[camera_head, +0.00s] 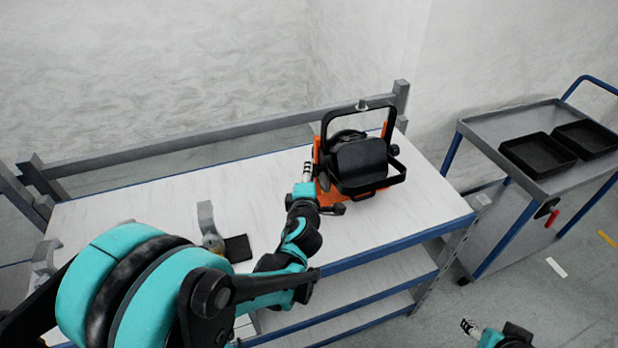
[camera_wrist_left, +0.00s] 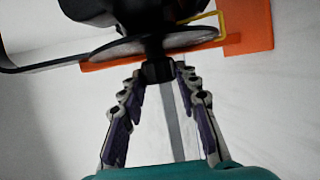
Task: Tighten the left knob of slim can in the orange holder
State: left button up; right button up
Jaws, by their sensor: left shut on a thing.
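The slim can (camera_head: 360,163) is black, with a black yoke, and sits in the orange holder (camera_head: 319,155) on the white table. In the left wrist view the holder (camera_wrist_left: 247,35) shows as orange plates behind the black can parts. The left knob (camera_wrist_left: 158,72) is a small black block below a grey disc. My left gripper (camera_head: 308,168) is at the can's left side, its fingers shut on this knob. In the head view the knob is hidden at the fingers. My right gripper (camera_head: 470,327) is low at the right, away from the table; its finger gap is unclear.
A grey rail runs along the table's (camera_head: 190,192) back edge. Grey brackets and a small black pad (camera_head: 238,249) are at the left, near my arm. A grey cart (camera_head: 480,128) with two black trays (camera_head: 537,155) stands at the right. The table's right end is clear.

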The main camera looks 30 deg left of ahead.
dwell(0.3)
pick_arm(q)
jog(key=o, duration=1.2)
jog(key=shift+c, duration=0.2)
jog(key=shift+s, duration=0.1)
jog(key=v, duration=1.2)
